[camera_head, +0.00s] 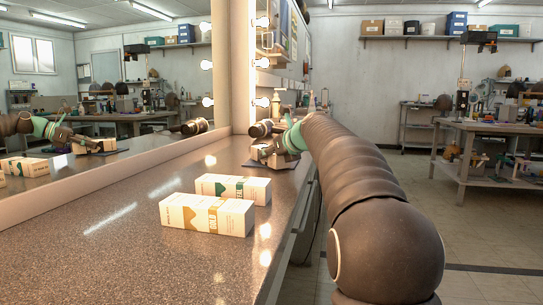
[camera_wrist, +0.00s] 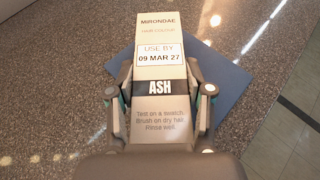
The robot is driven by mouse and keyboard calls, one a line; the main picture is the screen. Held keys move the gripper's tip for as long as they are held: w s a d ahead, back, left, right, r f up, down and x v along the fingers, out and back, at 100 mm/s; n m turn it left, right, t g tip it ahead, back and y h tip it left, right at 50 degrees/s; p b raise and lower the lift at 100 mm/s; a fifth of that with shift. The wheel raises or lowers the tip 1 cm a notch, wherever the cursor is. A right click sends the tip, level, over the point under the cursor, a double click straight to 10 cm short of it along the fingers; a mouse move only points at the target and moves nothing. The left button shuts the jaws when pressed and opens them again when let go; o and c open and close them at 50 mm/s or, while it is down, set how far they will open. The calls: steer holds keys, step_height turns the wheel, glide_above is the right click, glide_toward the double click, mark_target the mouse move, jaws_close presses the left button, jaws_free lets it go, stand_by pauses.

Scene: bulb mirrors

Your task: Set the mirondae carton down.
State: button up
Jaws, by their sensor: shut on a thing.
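The mirondae carton (camera_wrist: 160,118) is cream with a black "ASH" band and a "USE BY 09 MAR 27" label. My gripper (camera_wrist: 160,82) is shut on it, one finger along each side, in the wrist view. A blue mat (camera_wrist: 228,82) shows under and around the carton.
A gold-marked carton (camera_head: 205,215) and a green-marked carton (camera_head: 233,188) lie on the speckled counter (camera_head: 120,255) nearer to me. A mirror (camera_head: 100,110) with lit bulbs runs along the left. The counter's edge and open floor (camera_head: 490,230) are to the right.

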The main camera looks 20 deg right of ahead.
steer(key=shift+f, duration=0.15)
steer(key=o, duration=1.4)
steer(key=shift+s+r, duration=0.25)
steer(key=shift+r, duration=0.05)
steer(key=p+v, duration=0.1)
steer(key=v, duration=1)
steer(key=shift+s+r, duration=0.15)
steer(key=shift+s, duration=0.05)
